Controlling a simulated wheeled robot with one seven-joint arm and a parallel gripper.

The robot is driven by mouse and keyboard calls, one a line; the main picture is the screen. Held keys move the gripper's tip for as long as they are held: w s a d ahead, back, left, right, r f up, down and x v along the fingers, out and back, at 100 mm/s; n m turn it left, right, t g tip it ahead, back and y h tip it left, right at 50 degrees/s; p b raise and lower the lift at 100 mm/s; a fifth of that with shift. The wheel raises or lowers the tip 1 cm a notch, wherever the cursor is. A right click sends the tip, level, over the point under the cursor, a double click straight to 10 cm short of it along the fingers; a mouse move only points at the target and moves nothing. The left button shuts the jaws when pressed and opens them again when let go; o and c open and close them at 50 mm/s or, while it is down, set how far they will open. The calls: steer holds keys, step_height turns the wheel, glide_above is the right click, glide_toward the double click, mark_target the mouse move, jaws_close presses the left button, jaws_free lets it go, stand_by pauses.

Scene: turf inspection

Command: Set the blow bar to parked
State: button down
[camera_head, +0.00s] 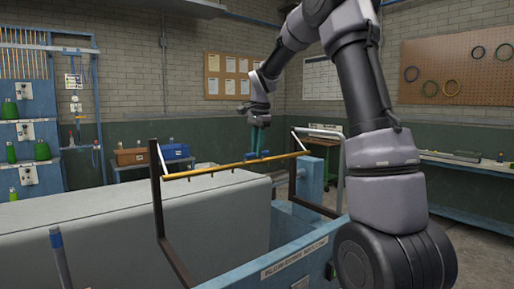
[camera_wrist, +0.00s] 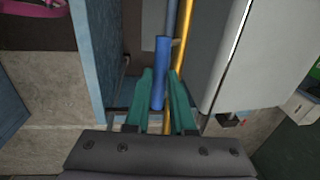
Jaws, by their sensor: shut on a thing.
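The blow bar (camera_head: 215,170) is a thin yellow bar with small nozzles beneath, held between two dark upright arms above the blue machine frame. A blue handle (camera_head: 258,156) sits on it towards its right end. My gripper (camera_head: 260,143) reaches down from above with teal fingers shut on this handle. In the wrist view the blue handle (camera_wrist: 160,72) lies between the teal fingers (camera_wrist: 162,95), and the yellow bar (camera_wrist: 182,40) runs alongside it, partly hidden by the right finger. I cannot read any position mark for the bar.
A large grey block (camera_head: 110,230) fills the space below and left of the bar. The blue frame (camera_head: 290,257) carries a label. A blue-topped post (camera_head: 57,245) stands front left. Side benches with a brown box (camera_head: 131,156) stand behind.

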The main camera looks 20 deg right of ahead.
steer(key=shift+r, duration=0.1)
stand_by(0.3)
step_height(320, 180, up, 6)
steer(key=shift+f, duration=0.2)
steer(key=shift+a, duration=0.1)
steer(key=c, duration=0.8)
jaws_free()
steer(key=shift+w+f, duration=0.2)
steer(key=shift+o, duration=0.2)
steer(key=shift+s, duration=0.15)
step_height(320, 180, up, 11)
steer(key=s, duration=0.1)
steer(key=shift+s+d, duration=0.15)
steer(key=shift+d, duration=0.15)
steer(key=shift+f, duration=0.1)
